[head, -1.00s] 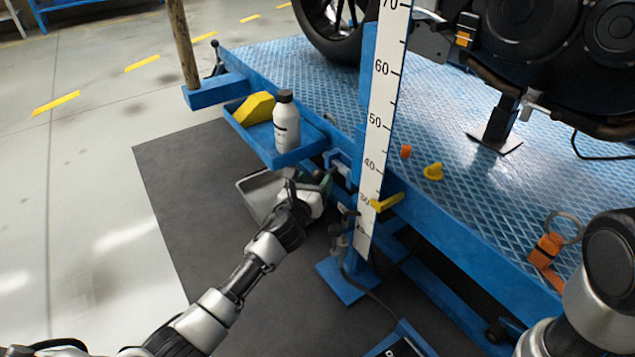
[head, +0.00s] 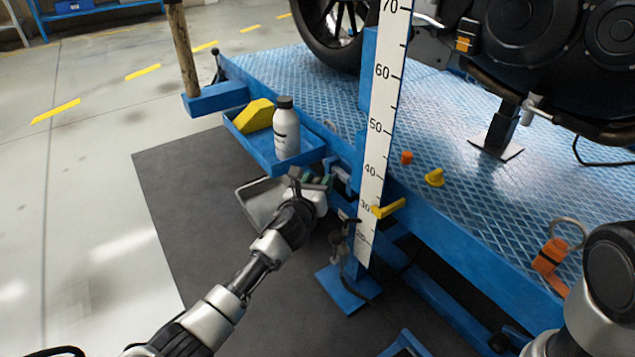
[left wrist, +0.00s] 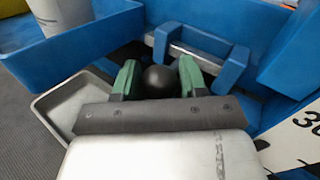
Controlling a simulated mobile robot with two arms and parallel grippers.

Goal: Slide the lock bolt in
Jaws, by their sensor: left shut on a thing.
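My left gripper (head: 314,182) is at the side of the blue lift, just below the blue side tray. In the left wrist view its two green fingertips (left wrist: 157,76) are closed on a round black knob (left wrist: 160,83), which I take to be the lock bolt's knob. The bolt's shaft is hidden behind the knob and fingers. Just beyond, to the right, a blue bracket (left wrist: 232,68) carries a silver bar (left wrist: 197,55). The bracket is partly hidden by the gripper in the head view. My right gripper is not in view; only part of my right arm shows.
The ruler post (head: 378,130) with a yellow pointer (head: 388,208) stands close right.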

